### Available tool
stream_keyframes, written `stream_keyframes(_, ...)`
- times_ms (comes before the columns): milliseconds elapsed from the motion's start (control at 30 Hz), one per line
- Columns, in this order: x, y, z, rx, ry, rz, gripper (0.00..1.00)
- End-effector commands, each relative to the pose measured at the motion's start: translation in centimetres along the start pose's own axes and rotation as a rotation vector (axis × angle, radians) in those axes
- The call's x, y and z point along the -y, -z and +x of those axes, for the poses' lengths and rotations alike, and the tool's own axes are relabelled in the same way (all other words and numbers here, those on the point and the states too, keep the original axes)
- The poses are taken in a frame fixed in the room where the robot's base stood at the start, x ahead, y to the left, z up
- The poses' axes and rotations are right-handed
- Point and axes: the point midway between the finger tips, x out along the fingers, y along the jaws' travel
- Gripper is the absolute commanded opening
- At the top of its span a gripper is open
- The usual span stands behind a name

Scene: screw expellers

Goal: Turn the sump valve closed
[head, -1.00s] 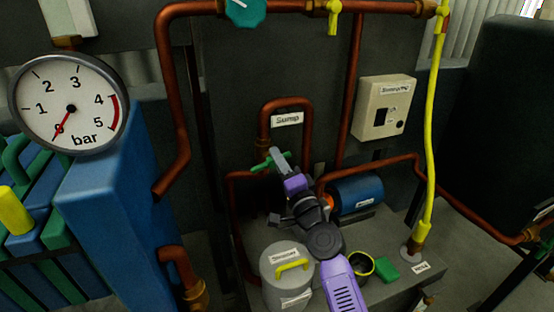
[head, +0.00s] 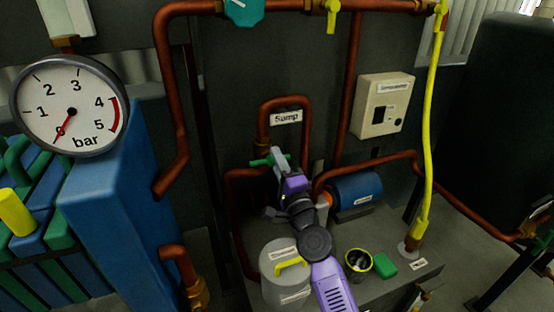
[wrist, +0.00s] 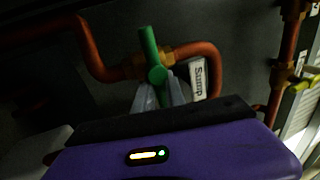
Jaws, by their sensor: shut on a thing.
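The sump valve's green handle (wrist: 150,45) shows in the wrist view, set across the copper pipe at a brass fitting (wrist: 182,52). In the head view the handle (head: 261,162) lies nearly level across the upright pipe leg, left of and below the "Sump" label (head: 286,117). My gripper (wrist: 159,82) is shut on the handle, with one grey finger on each side of its lower part in the wrist view. In the head view my gripper (head: 279,155) covers the handle's right part.
A blue motor (head: 358,190) is right of my wrist. Copper pipes run close around the valve.

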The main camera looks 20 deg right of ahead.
Motion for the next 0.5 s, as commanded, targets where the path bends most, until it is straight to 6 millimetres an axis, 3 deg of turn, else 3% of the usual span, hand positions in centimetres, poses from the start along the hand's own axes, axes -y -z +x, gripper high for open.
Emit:
stream_keyframes(67,-0.20,0.13,-0.09,-0.002,-0.003,0.002,0.00)
stream_keyframes(100,-0.20,0.13,-0.09,-0.002,-0.003,0.002,0.21)
stream_keyframes(200,-0.16,0.10,-0.07,-0.001,-0.002,0.002,0.37)
stream_keyframes(500,-0.08,0.03,-0.10,0.000,-0.001,0.000,0.37)
